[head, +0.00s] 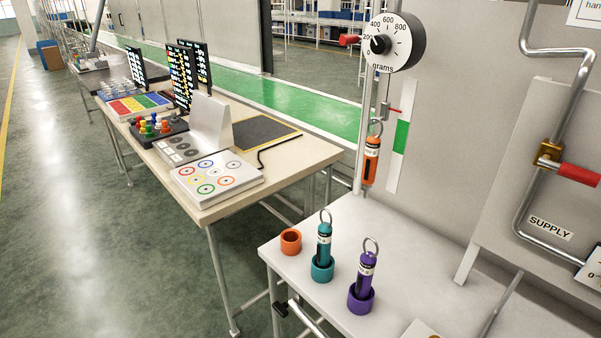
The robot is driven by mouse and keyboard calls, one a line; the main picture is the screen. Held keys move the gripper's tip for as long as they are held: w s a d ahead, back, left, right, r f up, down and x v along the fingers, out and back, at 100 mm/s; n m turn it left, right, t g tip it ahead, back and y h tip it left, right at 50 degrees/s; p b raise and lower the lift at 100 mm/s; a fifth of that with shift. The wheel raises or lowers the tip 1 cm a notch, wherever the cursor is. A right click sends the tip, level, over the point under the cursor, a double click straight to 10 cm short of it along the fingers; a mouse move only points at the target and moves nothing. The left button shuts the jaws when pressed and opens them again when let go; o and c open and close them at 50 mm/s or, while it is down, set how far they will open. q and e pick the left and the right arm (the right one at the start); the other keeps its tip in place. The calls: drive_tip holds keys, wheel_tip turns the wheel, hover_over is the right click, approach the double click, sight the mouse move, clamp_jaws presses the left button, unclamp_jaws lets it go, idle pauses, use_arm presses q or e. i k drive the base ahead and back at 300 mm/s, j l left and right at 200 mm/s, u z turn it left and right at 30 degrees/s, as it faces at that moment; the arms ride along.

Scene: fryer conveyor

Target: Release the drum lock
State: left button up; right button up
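No part in view is plainly marked as a drum lock. A round black-and-white dial drum (408,44), marked in grams, stands at the top of a post. A small red handle (349,40) sticks out at its left. An orange weight (371,160) with a ring hangs below the dial, in front of a white strip with a green band (401,136). A smaller red pin (394,110) is beside the hanger. Whether any of these is the lock, I cannot tell. Neither of my grippers is in view.
A white table (315,222) holds an empty orange cup (291,241), a teal weight (324,245) and a purple weight (366,273) in matching cups. A red-handled valve (577,174) on a SUPPLY pipe is at right. A long beige table (290,160) with panels stands left.

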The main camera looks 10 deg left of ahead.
sight(351, 39)
drive_tip(key=j+z, duration=0.1)
drive_tip(key=z, duration=0.4)
drive_tip(key=i+j+z, duration=0.15)
drive_tip(key=j, duration=0.25)
drive_tip(key=i+j+z, duration=0.2)
drive_tip(key=j, duration=0.25)
drive_tip(key=j+z, duration=0.15)
drive_tip(key=j, duration=0.3)
drive_tip(key=i+j+z, duration=0.2)
drive_tip(key=j, duration=0.3)
